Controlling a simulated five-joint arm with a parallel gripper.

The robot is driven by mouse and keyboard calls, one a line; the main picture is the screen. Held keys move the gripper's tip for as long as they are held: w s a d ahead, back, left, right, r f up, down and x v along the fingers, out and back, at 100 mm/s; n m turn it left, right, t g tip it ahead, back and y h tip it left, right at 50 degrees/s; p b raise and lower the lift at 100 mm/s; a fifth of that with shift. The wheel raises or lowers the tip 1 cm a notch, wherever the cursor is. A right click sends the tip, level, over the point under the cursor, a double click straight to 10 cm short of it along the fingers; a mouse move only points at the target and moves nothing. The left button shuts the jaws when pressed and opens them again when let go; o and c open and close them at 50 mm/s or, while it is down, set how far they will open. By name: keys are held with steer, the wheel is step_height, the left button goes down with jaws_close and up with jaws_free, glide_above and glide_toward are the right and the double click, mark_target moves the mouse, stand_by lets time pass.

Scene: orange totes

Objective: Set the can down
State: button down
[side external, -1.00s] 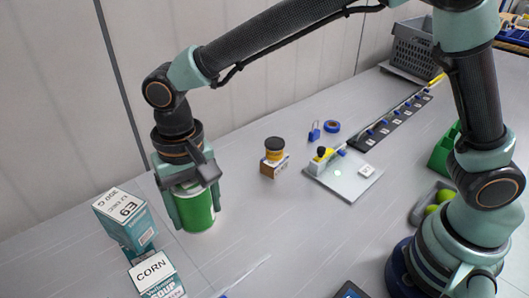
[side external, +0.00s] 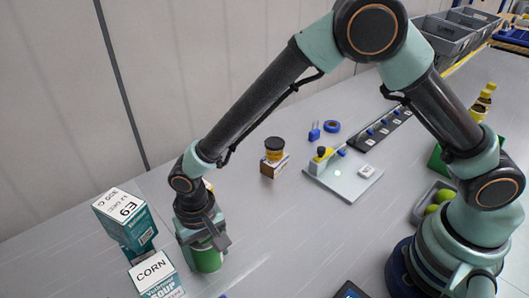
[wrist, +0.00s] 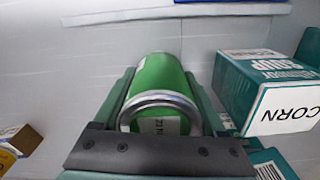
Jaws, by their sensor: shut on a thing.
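The green can (side external: 207,261) is held between the fingers of my gripper (side external: 205,252), low over the grey table in the side external view. I cannot tell whether its base touches the table. In the wrist view the green can (wrist: 158,82) lies between both fingers of my gripper (wrist: 160,100), with its silver rim and a white label patch nearest the camera. The can's lower end is partly hidden by the fingers in the side view.
A corn soup box (side external: 155,274) stands close left of the can, with a taller teal box (side external: 126,220) behind it. A dark-lidded jar on a small box (side external: 274,157) and a white board (side external: 343,181) lie further right. The table between is clear.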

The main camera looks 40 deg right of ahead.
jaws_free()
step_height(320, 180, up, 11)
steer(key=shift+r, duration=0.1)
steer(key=shift+w+d+r, duration=0.1)
steer(key=shift+d+r, duration=0.05)
steer(key=shift+r, duration=0.45)
steer(key=s+d+r+t, duration=0.2)
steer(key=d+r, duration=0.2)
steer(key=d, duration=0.5)
steer(key=s+d+r+n+t, duration=0.1)
steer(key=d+r, duration=0.3)
steer(key=d, duration=0.6)
steer(key=s+d+r+t, duration=0.2)
steer(key=d+r, duration=0.2)
steer(key=d, duration=0.5)
steer(key=shift+s+d+n+t, duration=0.3)
steer(key=shift+s+d+n, duration=0.05)
steer(key=shift+d+n, duration=0.05)
